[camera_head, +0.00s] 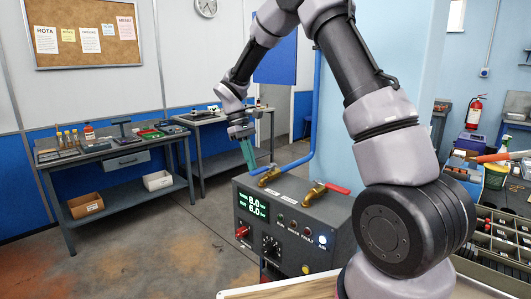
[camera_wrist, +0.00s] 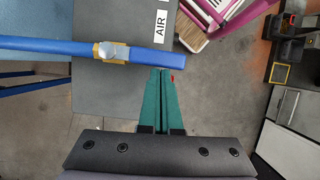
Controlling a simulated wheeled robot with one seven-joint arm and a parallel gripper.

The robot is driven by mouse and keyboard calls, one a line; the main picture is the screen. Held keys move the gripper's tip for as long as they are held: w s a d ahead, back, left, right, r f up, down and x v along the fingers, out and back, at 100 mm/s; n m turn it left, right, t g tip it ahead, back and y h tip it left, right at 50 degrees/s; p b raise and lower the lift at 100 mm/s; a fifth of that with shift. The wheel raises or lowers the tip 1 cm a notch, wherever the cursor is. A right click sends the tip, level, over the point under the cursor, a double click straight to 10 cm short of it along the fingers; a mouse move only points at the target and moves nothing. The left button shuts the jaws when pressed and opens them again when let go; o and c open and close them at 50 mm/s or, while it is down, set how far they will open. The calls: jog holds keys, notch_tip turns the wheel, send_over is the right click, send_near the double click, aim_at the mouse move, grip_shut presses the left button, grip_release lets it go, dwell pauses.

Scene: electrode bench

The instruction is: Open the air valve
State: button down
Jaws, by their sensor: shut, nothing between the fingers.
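The air valve has a blue lever (camera_wrist: 150,57) on a brass body (camera_head: 269,177) on top of a grey control box (camera_head: 290,208). An AIR label (camera_wrist: 161,22) lies beside it in the wrist view. The lever sticks out roughly in line with the blue pipe (camera_wrist: 45,46) on the other side of the pivot. My gripper (camera_head: 251,167) points down with its green fingers shut and empty. In the wrist view the fingertips (camera_wrist: 162,71) are right beside the lever's free end; whether they touch it I cannot tell.
A second brass valve with a red handle (camera_head: 337,189) stands on the box, to the right. The box front has a green display (camera_head: 253,206), knobs and lamps. A workbench (camera_head: 110,148) with small items stands at the left. Open floor (camera_head: 150,245) lies in front of it.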

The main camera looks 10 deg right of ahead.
dwell(0.5)
jog(key=v, duration=1)
jog(key=shift+r, duration=0.35)
notch_tip(320, 180, up, 7)
jog(key=m+t+y, duration=0.1)
jog(key=m+t, duration=0.1)
send_over(260, 169)
jog(key=s+d+r+m+t+y, duration=0.2)
jog(key=s+d+r+m+t, duration=0.15)
jog(key=s, duration=0.35)
jog(key=s+d+r+m+t+y, duration=0.1)
jog(key=s+d+m+t, duration=0.4)
jog(key=s, duration=0.8)
jog(key=shift+d+r+m+y, duration=0.2)
jog(key=shift+d+m+y, duration=0.1)
jog(key=shift+d+m, duration=0.2)
